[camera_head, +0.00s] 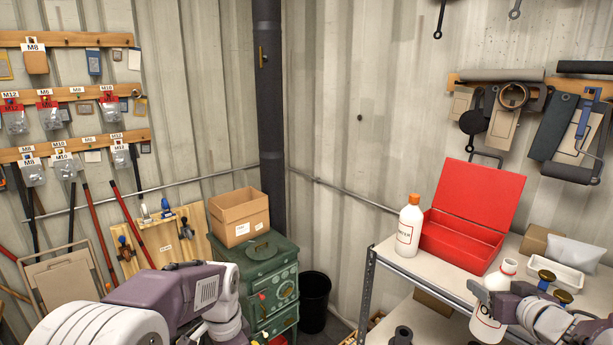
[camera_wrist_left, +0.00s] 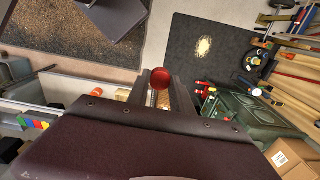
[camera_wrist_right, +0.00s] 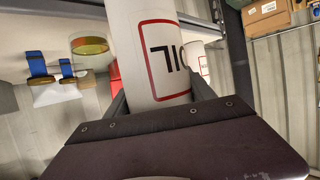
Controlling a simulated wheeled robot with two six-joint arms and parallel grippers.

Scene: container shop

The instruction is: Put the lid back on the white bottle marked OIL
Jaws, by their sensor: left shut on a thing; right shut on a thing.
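The white bottle marked OIL (camera_head: 489,326) is at the shelf's front right, its neck uncapped in the head view. My right gripper (camera_head: 492,297) is shut around its body. In the right wrist view, its red-framed label (camera_wrist_right: 166,62) shows large between the fingers. My left gripper (camera_wrist_left: 160,95) is shut on a round red lid (camera_wrist_left: 160,78), seen in the left wrist view. In the head view my left arm comes in at lower left, away from the bottle, and the lid does not show there.
Another white bottle (camera_head: 409,232) with an orange cap stands on the shelf (camera_head: 405,262) beside an open red box (camera_head: 455,241). A white tray (camera_head: 556,262) and brass-topped blue objects (camera_head: 547,277) are near the right gripper. A green cabinet (camera_head: 258,262) stands left of a black bin (camera_head: 314,300).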

